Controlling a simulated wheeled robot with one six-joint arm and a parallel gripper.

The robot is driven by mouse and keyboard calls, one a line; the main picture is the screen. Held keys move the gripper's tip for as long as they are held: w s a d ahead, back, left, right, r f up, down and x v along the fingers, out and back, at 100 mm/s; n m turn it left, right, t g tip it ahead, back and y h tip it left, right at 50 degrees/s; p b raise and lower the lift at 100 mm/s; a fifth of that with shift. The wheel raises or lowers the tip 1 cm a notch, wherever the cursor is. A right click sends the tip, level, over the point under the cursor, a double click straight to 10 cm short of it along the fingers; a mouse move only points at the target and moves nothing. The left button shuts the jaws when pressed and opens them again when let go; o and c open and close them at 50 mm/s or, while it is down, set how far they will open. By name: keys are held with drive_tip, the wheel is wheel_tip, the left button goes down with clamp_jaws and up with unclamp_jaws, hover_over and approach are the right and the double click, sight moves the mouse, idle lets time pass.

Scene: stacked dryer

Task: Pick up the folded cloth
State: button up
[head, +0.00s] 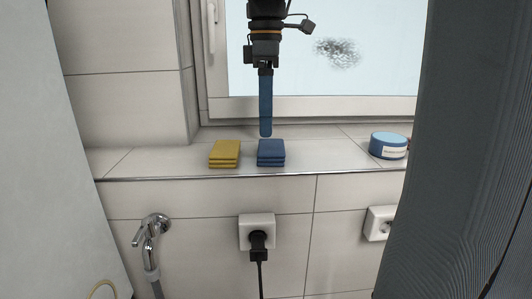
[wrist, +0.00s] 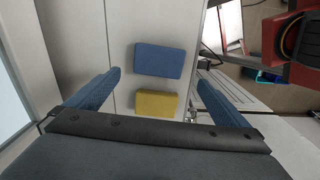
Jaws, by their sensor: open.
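A folded blue cloth (head: 271,152) lies on the tiled window ledge, and a folded yellow cloth (head: 224,154) lies to its left with a gap between them. My gripper (head: 265,133) points down over the ledge. Its blue finger ends just above and behind the blue cloth in the head view; one finger hides the other. In the wrist view my gripper (wrist: 157,80) is open and empty, with its fingers well apart. There, the blue cloth (wrist: 158,60) and yellow cloth (wrist: 156,103) lie between the lines of the two fingers, apparently untouched.
A round blue tin (head: 388,144) stands at the ledge's right end. The window (head: 300,105) rises behind the ledge. Below are a plugged socket (head: 257,228), a second socket (head: 380,222) and a chrome tap (head: 150,232). The ledge between blue cloth and tin is clear.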

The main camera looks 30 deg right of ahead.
sight(267, 146)
drive_tip(key=shift+d+f+p, duration=0.15)
drive_tip(key=shift+f+p, duration=0.9)
drive_tip(key=shift+f, duration=2.75)
drive_tip(key=c, duration=1.1)
